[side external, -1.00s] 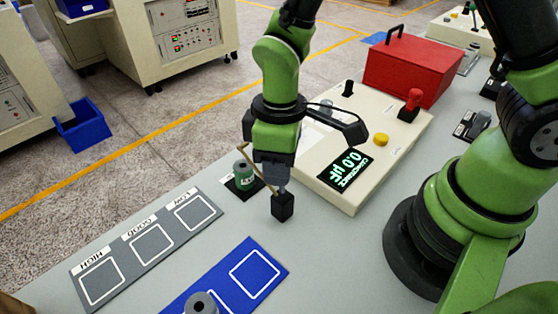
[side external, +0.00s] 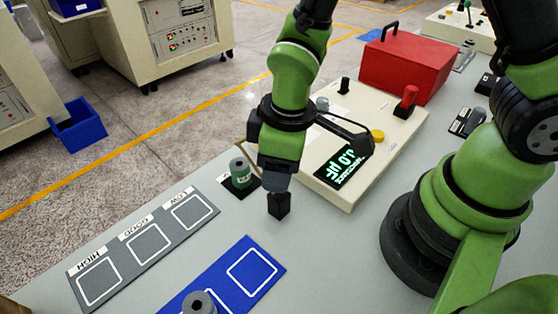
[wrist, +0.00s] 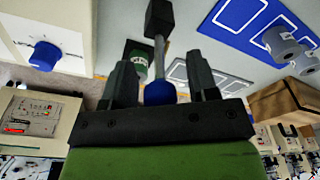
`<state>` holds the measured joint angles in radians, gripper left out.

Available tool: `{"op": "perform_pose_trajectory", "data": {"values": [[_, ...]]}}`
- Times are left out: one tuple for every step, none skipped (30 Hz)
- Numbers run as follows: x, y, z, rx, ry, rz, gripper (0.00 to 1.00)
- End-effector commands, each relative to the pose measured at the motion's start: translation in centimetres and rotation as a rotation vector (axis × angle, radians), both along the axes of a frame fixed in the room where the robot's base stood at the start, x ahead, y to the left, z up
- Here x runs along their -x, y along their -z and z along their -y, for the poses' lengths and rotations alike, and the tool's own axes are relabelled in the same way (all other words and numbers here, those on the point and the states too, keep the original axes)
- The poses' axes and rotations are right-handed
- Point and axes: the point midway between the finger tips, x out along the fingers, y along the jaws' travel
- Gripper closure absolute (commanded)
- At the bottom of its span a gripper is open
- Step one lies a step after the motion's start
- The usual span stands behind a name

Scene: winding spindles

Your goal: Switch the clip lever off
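The clip lever is a small black block (side external: 279,206) with a thin grey rod (wrist: 159,55) and a blue ball knob (wrist: 159,93) at its end. It stands on the grey bench beside the green spool (side external: 239,174), which also shows in the wrist view (wrist: 138,62). My gripper (side external: 277,182) is over the lever and hides its knob in the side view. In the wrist view, my gripper's fingers (wrist: 159,76) are apart, one on each side of the knob, with gaps showing. A thin brown wire arm shows near the spool.
A cream meter box (side external: 325,188) with a lit display, a yellow button (side external: 377,135) and a red lever (side external: 407,97) stands behind my gripper. A red case (side external: 405,62) is farther back. A grey sorting mat (side external: 128,265) and a blue mat (side external: 240,252) lie in front.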

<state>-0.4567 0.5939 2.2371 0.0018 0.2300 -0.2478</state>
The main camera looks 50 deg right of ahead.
Motion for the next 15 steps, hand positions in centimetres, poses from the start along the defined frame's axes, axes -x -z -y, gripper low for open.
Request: {"op": "perform_pose_trajectory", "data": {"values": [[0.0,0.0,0.0,0.0,0.0,0.0,0.46],[0.0,0.0,0.0,0.0,0.0,0.0,0.46],[0.0,0.0,0.0,0.0,0.0,0.0,0.46],[0.0,0.0,0.0,0.0,0.0,0.0,0.46],[0.0,-0.1,0.0,-0.001,0.0,0.001,0.46],[0.0,-0.2,0.0,-0.001,0.0,0.001,0.46],[0.0,-0.4,0.0,-0.002,0.0,0.002,0.46],[0.0,-0.6,0.0,-0.002,-0.001,0.003,0.46],[0.0,-1.0,0.0,-0.002,0.0,0.003,0.46],[0.0,-1.4,0.0,-0.003,0.0,0.005,0.46],[0.1,-1.8,0.0,-0.003,0.0,0.005,0.46],[0.1,-2.4,0.1,-0.003,-0.001,0.006,0.46],[0.2,-3.0,0.1,-0.004,0.0,0.007,0.46],[0.2,-3.5,0.1,-0.004,-0.001,0.008,0.46],[0.3,-4.3,0.2,-0.004,0.0,0.008,0.46]]}}
